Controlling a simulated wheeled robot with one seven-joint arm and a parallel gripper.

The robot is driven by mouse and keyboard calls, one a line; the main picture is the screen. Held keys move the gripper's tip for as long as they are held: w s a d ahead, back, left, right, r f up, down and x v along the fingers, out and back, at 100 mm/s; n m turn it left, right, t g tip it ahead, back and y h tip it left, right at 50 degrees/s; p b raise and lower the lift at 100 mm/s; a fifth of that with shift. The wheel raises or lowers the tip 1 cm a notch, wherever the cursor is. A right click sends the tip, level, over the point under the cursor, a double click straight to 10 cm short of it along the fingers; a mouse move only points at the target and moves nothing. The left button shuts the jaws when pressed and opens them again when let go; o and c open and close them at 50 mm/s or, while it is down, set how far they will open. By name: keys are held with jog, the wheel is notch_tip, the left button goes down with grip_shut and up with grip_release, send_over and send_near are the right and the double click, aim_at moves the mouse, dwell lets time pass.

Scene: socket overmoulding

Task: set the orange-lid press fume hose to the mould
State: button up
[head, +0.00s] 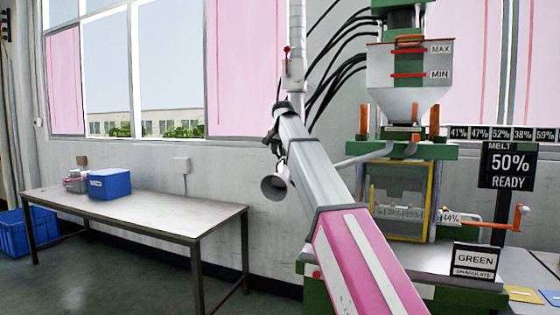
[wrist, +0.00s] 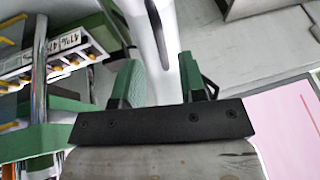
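The grey-white fume hose (head: 296,68) comes down the wall left of the press. Its flared hood (head: 275,187) hangs low, left of my arm. My gripper (head: 270,138) is at the hose just above the hood, partly hidden by my arm. In the wrist view the green fingers of my gripper (wrist: 162,85) stand on either side of the pale hose tube (wrist: 166,40); I cannot tell whether both touch it. The press hopper (head: 408,75) has an orange lid bar. The mould (head: 400,205) sits behind a yellow-framed guard (head: 433,200), right of the hood.
A long table (head: 140,208) on the left carries a blue box (head: 109,183). A blue crate (head: 25,232) is on the floor. A melt display (head: 510,165) and a GREEN granulate sign (head: 474,261) stand right of the press. Black cables (head: 340,65) hang behind.

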aim_at(279, 162)
jog(key=shift+x, duration=2.15)
grip_shut()
